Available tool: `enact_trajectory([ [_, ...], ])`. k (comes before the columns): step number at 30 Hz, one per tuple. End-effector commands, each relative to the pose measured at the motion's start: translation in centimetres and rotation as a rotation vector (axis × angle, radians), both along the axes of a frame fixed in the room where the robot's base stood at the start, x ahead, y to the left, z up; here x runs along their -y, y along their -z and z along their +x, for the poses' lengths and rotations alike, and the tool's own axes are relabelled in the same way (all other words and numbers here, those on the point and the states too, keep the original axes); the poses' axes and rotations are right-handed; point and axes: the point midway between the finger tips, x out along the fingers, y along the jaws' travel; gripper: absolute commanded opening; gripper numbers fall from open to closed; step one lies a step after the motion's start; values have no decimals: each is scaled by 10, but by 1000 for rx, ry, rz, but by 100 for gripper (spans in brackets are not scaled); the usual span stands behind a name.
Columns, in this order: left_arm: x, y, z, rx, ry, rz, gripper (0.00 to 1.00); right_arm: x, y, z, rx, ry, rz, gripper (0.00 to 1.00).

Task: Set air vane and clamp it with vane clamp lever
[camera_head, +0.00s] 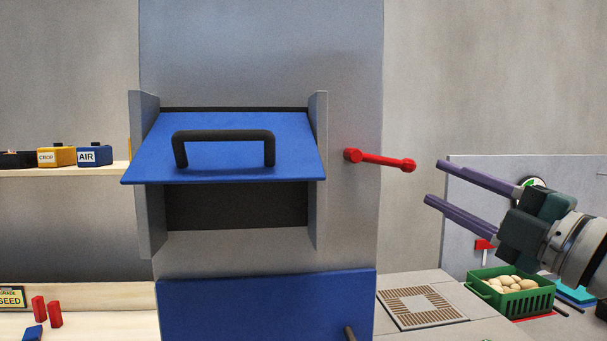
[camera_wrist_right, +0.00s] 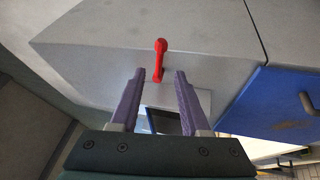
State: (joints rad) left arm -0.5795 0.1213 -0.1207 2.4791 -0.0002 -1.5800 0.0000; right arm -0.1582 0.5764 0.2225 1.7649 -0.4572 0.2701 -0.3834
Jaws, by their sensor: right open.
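The air vane (camera_head: 222,160) is a blue flap with a black handle (camera_head: 224,137), tilted outward between two grey side plates on a grey cabinet. A dark opening shows below it. The red vane clamp lever (camera_head: 382,160) sticks out from the cabinet's right side, nearly level, its free end tipped slightly down to the right. My right gripper (camera_head: 433,181) is open and empty, a little to the right of the lever's end. In the right wrist view the lever (camera_wrist_right: 160,60) appears ahead, between and beyond the open fingers (camera_wrist_right: 154,88). My left gripper is not in view.
A green crate (camera_head: 512,306) of potatoes stands at the lower right near a slotted grate (camera_head: 422,307). A shelf at left holds boxes, including a blue AIR box (camera_head: 94,155). A lower blue panel (camera_head: 265,305) has a dark knob. The space around the lever is clear.

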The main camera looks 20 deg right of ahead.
Motion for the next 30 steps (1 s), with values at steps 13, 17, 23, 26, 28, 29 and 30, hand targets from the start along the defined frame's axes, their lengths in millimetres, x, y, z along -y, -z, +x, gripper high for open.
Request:
enact_trajectory([
  [13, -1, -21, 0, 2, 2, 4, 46, -11, -20, 67, 0, 2, 4, 46],
  [17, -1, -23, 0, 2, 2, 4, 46, -12, -21, 76, -1, 1, 2, 46],
  [23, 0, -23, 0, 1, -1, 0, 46, -13, -21, 80, -2, 0, 2, 46],
  [26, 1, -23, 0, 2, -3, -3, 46, -13, -21, 79, -2, 0, 2, 46],
  [28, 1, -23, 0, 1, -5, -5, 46, -13, -21, 79, -2, 0, 2, 45],
  [29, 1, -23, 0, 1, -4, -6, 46, -13, -21, 79, -2, 0, 2, 41],
  [30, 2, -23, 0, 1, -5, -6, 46, -13, -21, 79, -2, 0, 2, 37],
])
